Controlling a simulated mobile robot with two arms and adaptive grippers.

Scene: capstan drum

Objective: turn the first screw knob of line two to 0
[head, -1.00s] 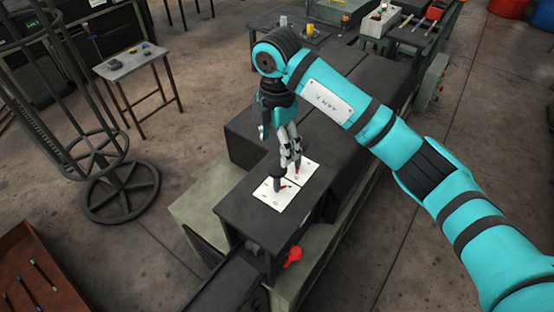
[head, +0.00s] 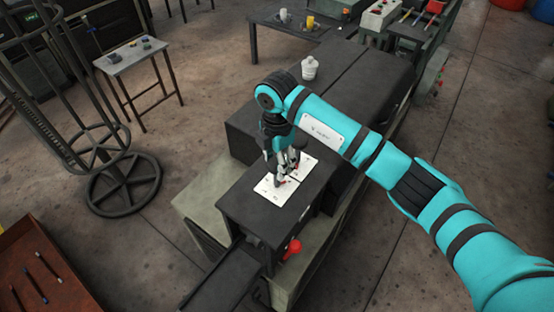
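Two white plates with small dark marks lie on the dark machine top (head: 235,205). The nearer white plate (head: 271,193) and the farther white plate (head: 304,164) lie edge to edge. Small knobs with red parts show on them, partly hidden by my gripper. My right gripper (head: 285,178) points down over the plates, with its fingertips at or just above the knobs. I cannot tell whether the fingers are closed on a knob. Which knob belongs to line two is too small to read. My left gripper is out of view.
A red knob (head: 293,247) sticks out from the machine's front side. A white jar (head: 309,68) stands on the long dark housing behind my arm. A round metal stand (head: 124,184) and a small table (head: 130,54) are at left, and a brown tray (head: 48,275) is at lower left.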

